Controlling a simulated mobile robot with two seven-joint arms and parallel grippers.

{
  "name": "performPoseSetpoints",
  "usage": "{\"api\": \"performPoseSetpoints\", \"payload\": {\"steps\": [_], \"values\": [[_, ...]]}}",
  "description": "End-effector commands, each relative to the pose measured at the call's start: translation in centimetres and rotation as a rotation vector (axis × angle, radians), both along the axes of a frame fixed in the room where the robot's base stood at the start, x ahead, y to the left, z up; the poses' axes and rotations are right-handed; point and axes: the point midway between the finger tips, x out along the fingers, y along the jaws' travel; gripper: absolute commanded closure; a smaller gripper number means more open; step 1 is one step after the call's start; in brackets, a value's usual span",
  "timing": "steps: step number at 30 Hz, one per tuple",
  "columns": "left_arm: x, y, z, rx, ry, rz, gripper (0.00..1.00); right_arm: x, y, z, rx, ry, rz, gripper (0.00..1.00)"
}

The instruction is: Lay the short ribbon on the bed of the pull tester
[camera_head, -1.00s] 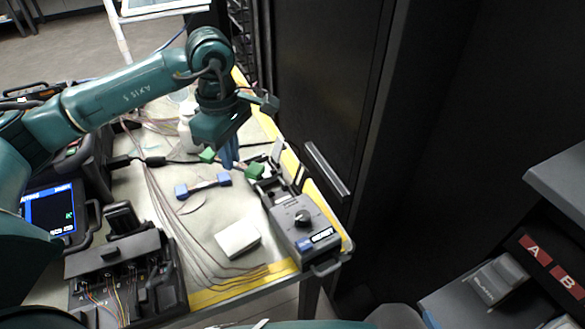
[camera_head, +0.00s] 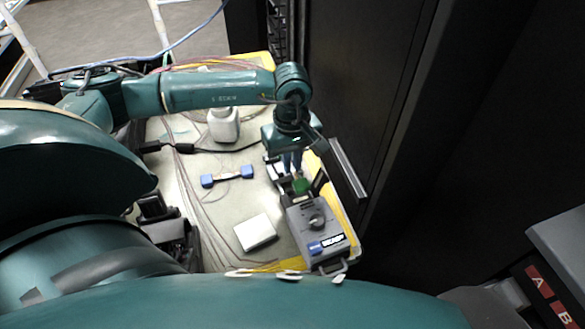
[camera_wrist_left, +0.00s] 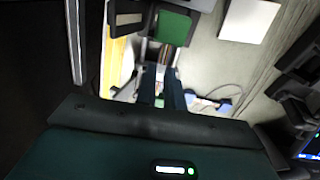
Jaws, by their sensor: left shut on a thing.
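The short ribbon with green end blocks is in my left gripper (camera_head: 292,168). One green block (camera_head: 301,186) shows in the head view below the fingers, over the far part of the grey pull tester (camera_head: 318,222). In the left wrist view the fingers (camera_wrist_left: 161,88) are shut around the thin ribbon, with the green block (camera_wrist_left: 173,28) ahead of them. The bed is mostly hidden by the gripper and green block; I cannot tell whether the ribbon touches it. My right gripper is not in view.
A blue-ended piece (camera_head: 227,176) lies on the table left of the tester. A white box (camera_head: 255,232) lies nearer, and a white bottle (camera_head: 223,123) stands farther back. A dark cabinet wall (camera_head: 385,110) is close on the right.

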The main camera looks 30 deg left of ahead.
Motion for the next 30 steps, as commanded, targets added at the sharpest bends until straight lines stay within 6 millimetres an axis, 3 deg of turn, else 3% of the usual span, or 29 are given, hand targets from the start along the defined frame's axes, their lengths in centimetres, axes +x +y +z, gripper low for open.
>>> {"api": "performPoseSetpoints", "payload": {"steps": [7,25,26,30], "values": [[-0.1,0.0,-3.2,0.001,0.002,0.001,1.0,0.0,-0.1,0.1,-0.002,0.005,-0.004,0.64],[0.0,0.0,-4.5,0.001,0.0,0.001,1.0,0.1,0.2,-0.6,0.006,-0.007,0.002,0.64],[0.0,0.0,-4.3,0.001,-0.001,0.001,0.87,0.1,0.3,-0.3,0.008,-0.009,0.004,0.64],[0.0,0.0,-4.3,0.001,0.0,0.001,0.76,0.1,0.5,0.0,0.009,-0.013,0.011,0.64]]}}
